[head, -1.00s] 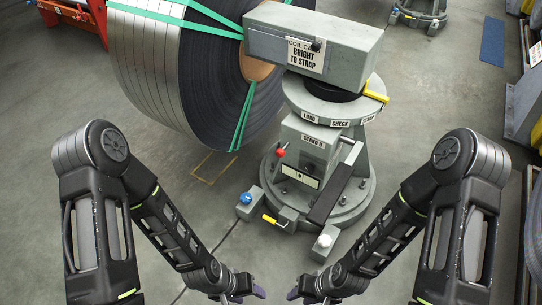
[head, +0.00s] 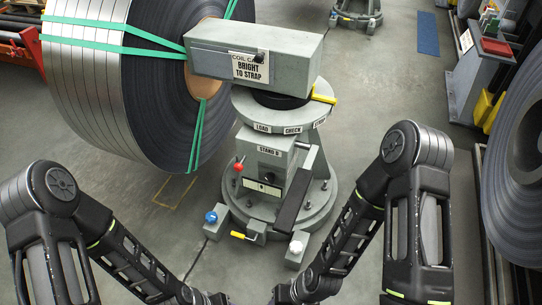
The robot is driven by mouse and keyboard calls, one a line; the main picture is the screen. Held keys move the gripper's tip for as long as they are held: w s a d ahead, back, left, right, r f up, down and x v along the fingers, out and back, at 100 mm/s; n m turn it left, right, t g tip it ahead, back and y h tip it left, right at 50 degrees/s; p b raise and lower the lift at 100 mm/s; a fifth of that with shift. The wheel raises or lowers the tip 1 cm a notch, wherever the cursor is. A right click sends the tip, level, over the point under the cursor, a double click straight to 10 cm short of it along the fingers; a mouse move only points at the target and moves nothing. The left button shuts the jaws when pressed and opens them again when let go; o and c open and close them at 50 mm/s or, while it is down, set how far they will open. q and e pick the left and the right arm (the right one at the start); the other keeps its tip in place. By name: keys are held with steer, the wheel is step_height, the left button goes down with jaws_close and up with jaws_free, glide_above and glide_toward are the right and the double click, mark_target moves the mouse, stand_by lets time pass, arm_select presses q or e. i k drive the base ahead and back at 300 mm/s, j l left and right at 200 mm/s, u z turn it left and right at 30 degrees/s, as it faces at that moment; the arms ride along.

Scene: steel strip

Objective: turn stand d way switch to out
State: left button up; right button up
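The grey stand labelled "STAND D" (head: 268,150) is in the middle of the head view. Its front carries a red-knobbed lever (head: 239,167) on the left and a small black-and-white plate (head: 262,188). By its base are a blue knob (head: 211,217), a yellow handle (head: 243,236) and a white knob (head: 296,247). I cannot read which of these is the way switch. My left gripper (head: 217,298) and my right gripper (head: 277,296) are at the bottom edge, nearer than the stand and apart from it. Their fingers are small and partly cut off.
A large strapped steel coil (head: 90,80) rests behind the stand at left. A yellow handle (head: 323,97) sticks out below the head. Another coil (head: 520,170) stands at right. Floor between is clear.

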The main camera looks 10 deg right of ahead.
mark_target(270, 176)
steer(key=i+l+z, duration=0.1)
steer(key=l+z, duration=0.25)
steer(key=i+l+z, duration=0.15)
steer(key=z, duration=0.2)
steer(key=i+l+z, duration=0.2)
steer(key=z, duration=0.15)
steer(key=l, duration=0.1)
